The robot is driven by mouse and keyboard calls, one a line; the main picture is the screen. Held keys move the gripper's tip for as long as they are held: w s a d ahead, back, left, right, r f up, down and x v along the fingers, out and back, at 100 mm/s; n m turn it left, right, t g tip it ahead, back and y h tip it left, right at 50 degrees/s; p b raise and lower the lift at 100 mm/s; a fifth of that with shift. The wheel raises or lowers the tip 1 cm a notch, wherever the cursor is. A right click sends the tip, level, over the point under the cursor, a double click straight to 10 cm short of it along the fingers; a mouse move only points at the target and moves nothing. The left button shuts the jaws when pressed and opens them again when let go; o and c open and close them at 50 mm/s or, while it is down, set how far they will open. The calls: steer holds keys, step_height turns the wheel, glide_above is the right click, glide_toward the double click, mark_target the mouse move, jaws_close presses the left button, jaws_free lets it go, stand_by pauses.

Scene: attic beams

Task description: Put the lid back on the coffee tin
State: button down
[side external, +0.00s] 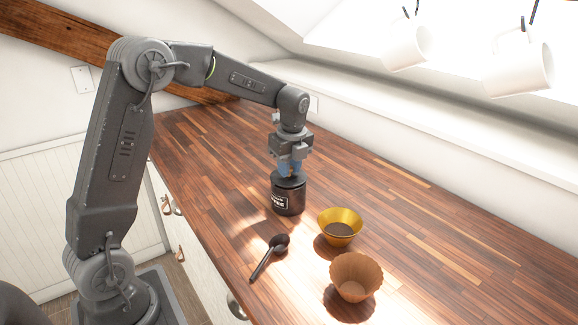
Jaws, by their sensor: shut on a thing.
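The coffee tin (290,201) is a dark, upright cylinder with a small white-lettered label, standing on the wooden counter. Its dark lid (297,181) shows at the top of the tin, directly below my gripper. My gripper (290,171) points straight down with its blue fingers shut on the lid, apparently by its middle. The lid looks level and lined up with the tin. The two are nearly the same dark colour, so I cannot tell if the lid is fully seated or slightly above the rim.
A black scoop (271,255) lies front left of the tin. A yellow bowl (341,224) with dark contents and a brown fluted paper filter (355,278) stand to the right and front. White mugs (406,45) hang at the upper right. The wooden counter (420,210) is clear farther right.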

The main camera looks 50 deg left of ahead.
steer(key=shift+c, duration=2.1)
jaws_free()
steer(key=shift+r, duration=0.15)
steer(key=shift+r, duration=3.4)
jaws_close()
steer(key=shift+f, duration=0.2)
